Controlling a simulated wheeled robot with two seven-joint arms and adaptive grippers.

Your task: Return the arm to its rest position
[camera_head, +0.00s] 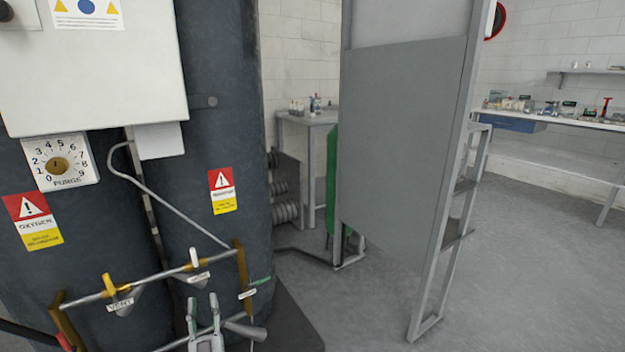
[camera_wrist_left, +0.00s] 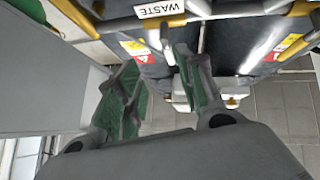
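My left gripper (camera_head: 203,302) stands upright at the bottom of the head view, just in front of the pipe rack of the dark tanks. Its two fingers are apart with nothing between them. In the left wrist view the open left gripper (camera_wrist_left: 156,62) shows green finger pads, with the WASTE label (camera_wrist_left: 160,9) and a pipe beyond the tips. I cannot tell whether a finger touches the pipe. Most of my left arm is out of the head view. My right gripper is in neither view.
Dark tanks (camera_head: 215,130) with a white box (camera_head: 90,75) and PURGE dial (camera_head: 58,163) fill the left. A grey panel (camera_head: 400,140) stands right of centre. Bare floor (camera_head: 520,270) lies at right.

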